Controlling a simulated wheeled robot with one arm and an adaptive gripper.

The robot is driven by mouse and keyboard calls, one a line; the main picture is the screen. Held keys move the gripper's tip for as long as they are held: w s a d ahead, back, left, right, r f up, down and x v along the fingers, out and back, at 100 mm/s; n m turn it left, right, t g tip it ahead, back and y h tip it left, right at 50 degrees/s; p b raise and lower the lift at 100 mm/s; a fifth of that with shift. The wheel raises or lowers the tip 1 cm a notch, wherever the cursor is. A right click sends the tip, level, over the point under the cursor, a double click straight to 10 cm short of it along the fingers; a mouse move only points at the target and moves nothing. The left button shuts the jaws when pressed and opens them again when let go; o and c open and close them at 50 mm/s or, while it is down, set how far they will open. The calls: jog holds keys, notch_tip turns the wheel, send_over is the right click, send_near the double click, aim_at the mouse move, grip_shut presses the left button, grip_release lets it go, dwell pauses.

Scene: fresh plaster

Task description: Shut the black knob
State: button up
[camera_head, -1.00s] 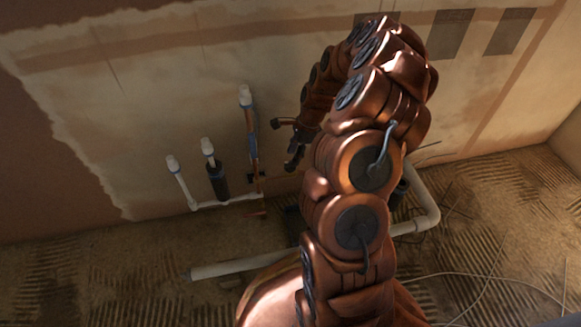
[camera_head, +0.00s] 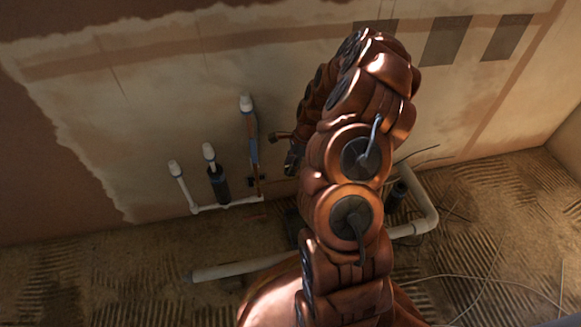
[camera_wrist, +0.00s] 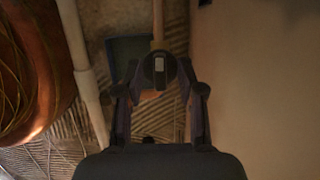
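The black knob (camera_wrist: 160,70) is round and dark, with a small pale mark on its face. In the wrist view it sits at the end of a pale pipe, between the fingertips of my gripper (camera_wrist: 158,84). The fingers are spread on either side of it, and I cannot tell whether they touch it. In the head view my gripper (camera_head: 285,147) shows only in part at the wall, to the left of my arm. The knob is hidden behind my arm there.
Capped pipes (camera_head: 182,186) and a blue-and-copper pipe (camera_head: 253,145) stand at the wall left of my gripper. A white pipe (camera_head: 235,268) runs along the ridged floor. Loose wires (camera_head: 487,282) lie at right. A dark box (camera_wrist: 128,55) is behind the knob.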

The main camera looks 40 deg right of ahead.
jog(key=shift+s+r+m+p, duration=0.1)
jog(key=shift+r+m+p, duration=0.35)
jog(key=shift+p, duration=1)
jog(key=m+p, duration=0.2)
jog(key=p, duration=0.3)
jog(key=m+t+h+p, duration=0.1)
jog(key=m+p, duration=0.2)
jog(key=p, duration=0.2)
jog(key=shift+a+f+m, duration=0.2)
jog(key=shift+m, duration=0.05)
jog(key=shift+f+m+t+h+p, duration=0.1)
jog(key=shift+m+t+h+p, duration=0.2)
jog(key=shift+m+p, duration=0.6)
jog(key=shift+f+p, duration=0.25)
jog(key=shift+p, duration=0.05)
